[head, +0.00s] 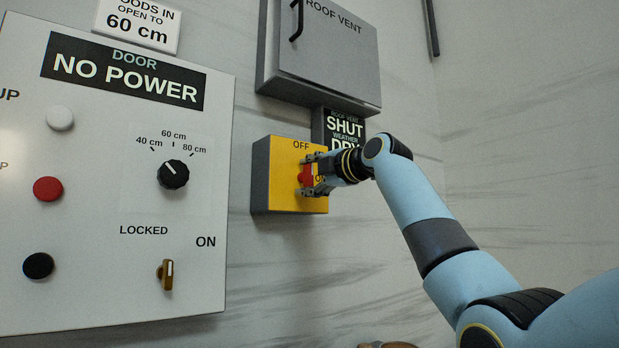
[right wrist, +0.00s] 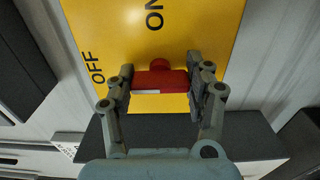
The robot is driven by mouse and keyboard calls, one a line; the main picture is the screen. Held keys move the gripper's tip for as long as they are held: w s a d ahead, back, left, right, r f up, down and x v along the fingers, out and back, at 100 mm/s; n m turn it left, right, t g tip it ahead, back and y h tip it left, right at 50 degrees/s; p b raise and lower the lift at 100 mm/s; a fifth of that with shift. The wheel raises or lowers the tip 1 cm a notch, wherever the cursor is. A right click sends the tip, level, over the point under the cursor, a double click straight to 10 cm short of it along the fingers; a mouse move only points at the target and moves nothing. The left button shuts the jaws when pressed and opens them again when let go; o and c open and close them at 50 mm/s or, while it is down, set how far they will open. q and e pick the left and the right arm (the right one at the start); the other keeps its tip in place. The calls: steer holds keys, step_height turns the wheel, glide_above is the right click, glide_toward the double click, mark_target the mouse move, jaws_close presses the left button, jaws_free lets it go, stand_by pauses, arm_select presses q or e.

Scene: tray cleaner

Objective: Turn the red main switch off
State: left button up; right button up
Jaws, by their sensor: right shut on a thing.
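The red main switch handle (head: 306,178) sits on the front of a yellow box (head: 285,168) on the wall. OFF is printed above the handle and ON to its right, partly hidden by my gripper. In the head view the handle stands roughly upright, toward OFF. The right wrist view shows the red handle (right wrist: 160,80) lying level, with a white mark on its left part, the side where OFF is printed. My right gripper (head: 308,177) is shut on the handle, one finger at each end. My left gripper is not in view.
A white panel (head: 110,250) at the left has buttons, a black dial (head: 173,174) and a key switch (head: 166,274); its display (head: 125,75) reads NO POWER. A grey roof vent box (head: 330,50) and a SHUT / DRY sign (head: 345,127) are above the yellow box.

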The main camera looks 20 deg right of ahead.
steer(key=shift+f, duration=0.15)
steer(key=o, duration=1.2)
steer(key=shift+s, duration=0.1)
steer(key=v, duration=1.1)
steer(key=shift+s+d, duration=0.15)
steer(key=shift+s, duration=0.25)
